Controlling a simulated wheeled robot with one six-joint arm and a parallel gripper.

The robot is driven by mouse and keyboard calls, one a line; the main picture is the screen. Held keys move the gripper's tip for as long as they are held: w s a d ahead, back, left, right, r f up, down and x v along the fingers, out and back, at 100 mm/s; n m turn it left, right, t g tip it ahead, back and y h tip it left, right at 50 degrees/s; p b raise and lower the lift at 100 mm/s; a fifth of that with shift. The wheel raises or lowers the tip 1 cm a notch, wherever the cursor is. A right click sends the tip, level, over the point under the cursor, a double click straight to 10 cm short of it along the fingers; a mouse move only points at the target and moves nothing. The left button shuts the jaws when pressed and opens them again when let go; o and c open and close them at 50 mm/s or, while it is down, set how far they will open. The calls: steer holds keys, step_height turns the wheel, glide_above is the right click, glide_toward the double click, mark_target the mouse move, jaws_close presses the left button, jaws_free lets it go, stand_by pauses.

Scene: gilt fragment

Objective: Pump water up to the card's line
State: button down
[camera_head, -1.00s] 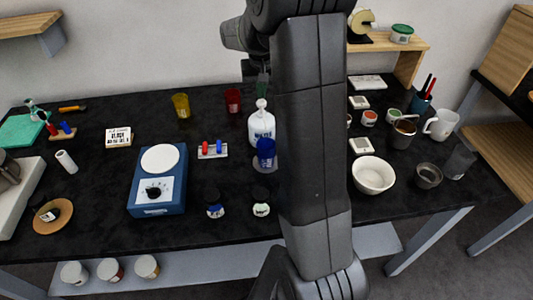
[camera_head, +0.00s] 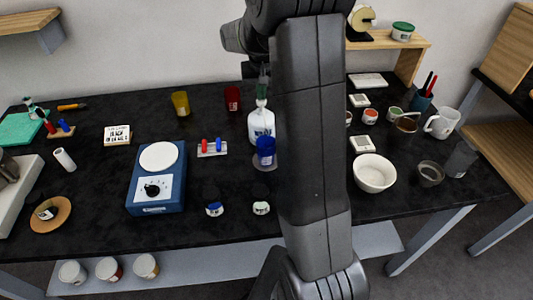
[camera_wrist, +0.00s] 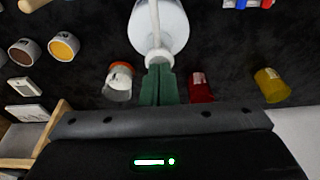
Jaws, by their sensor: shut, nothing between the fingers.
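A white pump bottle (camera_head: 261,124) stands at the middle of the black table. It also shows in the wrist view (camera_wrist: 160,22), its pump head and pale nozzle close to my gripper. My gripper (camera_head: 263,88) is shut and empty, its green fingertips (camera_wrist: 159,88) at the top of the pump head; I cannot tell whether they press it. A blue cup (camera_head: 266,152) stands on a round pad just in front of the bottle. Its water level cannot be seen.
A blue hotplate (camera_head: 157,196) stands left of centre. A rack with a red and a blue piece (camera_head: 212,148) is near the bottle's left. A yellow cup (camera_head: 181,103) and a red cup (camera_head: 232,99) stand behind. A white bowl (camera_head: 374,174) is at the right.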

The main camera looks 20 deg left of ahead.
steer(key=shift+f+b, duration=0.3)
steer(key=shift+f, duration=0.35)
steer(key=shift+r, duration=0.25)
steer(key=shift+w+p+v, duration=0.2)
steer(key=shift+p+v, duration=0.9)
steer(key=shift+v, duration=0.1)
steer(key=shift+a, duration=0.1)
steer(key=shift+s+b+x, duration=0.2)
steer(key=shift+b+x, duration=0.7)
steer(key=shift+x, duration=0.4)
steer(key=shift+w+p+v, duration=0.1)
steer(key=shift+p+v, duration=0.4)
steer(key=shift+v, duration=0.15)
steer(key=shift+w+p+v, duration=0.15)
steer(key=shift+p+v, duration=0.35)
steer(key=shift+v, duration=0.15)
